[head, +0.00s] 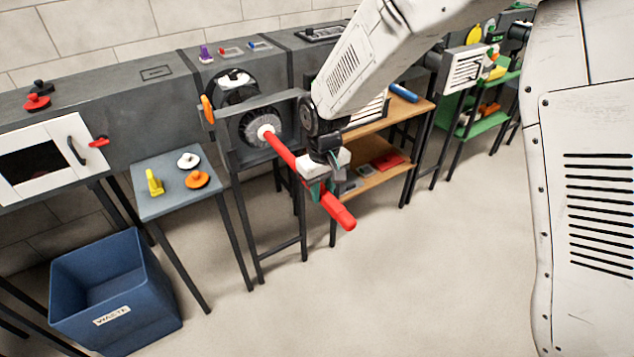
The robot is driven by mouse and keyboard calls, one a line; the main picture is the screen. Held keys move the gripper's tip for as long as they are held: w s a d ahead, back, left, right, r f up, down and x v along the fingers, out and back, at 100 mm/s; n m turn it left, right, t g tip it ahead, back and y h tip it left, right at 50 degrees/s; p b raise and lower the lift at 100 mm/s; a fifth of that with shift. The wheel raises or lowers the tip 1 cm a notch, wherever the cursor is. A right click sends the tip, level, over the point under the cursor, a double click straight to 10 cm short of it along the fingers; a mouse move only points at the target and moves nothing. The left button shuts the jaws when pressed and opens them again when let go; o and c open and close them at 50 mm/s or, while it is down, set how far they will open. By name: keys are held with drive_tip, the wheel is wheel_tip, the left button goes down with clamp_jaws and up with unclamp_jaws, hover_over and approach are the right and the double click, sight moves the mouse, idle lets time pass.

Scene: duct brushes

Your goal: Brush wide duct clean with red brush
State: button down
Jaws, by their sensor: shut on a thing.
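The red brush (341,213) has a long red handle and a round dark bristle head (262,129) with a pale hub. My gripper (318,183) is shut on the handle, around its middle. The handle slants down toward the front right. The bristle head is at the round mouth of a grey duct (231,148) with a square front plate. I cannot tell how deep the head sits in the opening. The duct's inside is hidden behind the bristles. Which duct counts as the wide one is not clear from this view alone.
A small grey table (155,207) holds a yellow item, a white disc and an orange disc. A blue waste bin (112,290) stands on the floor below. A wooden shelf (376,180) stands right of the duct. The floor in front is clear.

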sight(290, 156)
drive_tip(key=shift+s+d, duration=0.25)
drive_tip(key=shift+s, duration=0.1)
drive_tip(key=shift+w, duration=0.1)
drive_tip(key=shift+w+a, duration=1.6)
drive_tip(key=shift+w, duration=0.7)
drive_tip(key=shift+w+a, duration=1.55)
drive_tip(key=shift+w, duration=0.7)
drive_tip(key=shift+w+a, duration=1.6)
drive_tip(key=shift+w, duration=0.7)
drive_tip(key=shift+s+d, duration=1.6)
drive_tip(key=shift+s, duration=0.7)
drive_tip(key=shift+s+d, duration=1.55)
drive_tip(key=shift+s, duration=0.8)
drive_tip(key=shift+s+d, duration=1.6)
drive_tip(key=shift+s, duration=0.7)
drive_tip(key=shift+w+a, duration=1.6)
drive_tip(key=shift+w, duration=0.7)
drive_tip(key=shift+w+a, duration=1.55)
drive_tip(key=shift+w, duration=0.8)
drive_tip(key=shift+w+a, duration=1.6)
drive_tip(key=shift+w, duration=0.7)
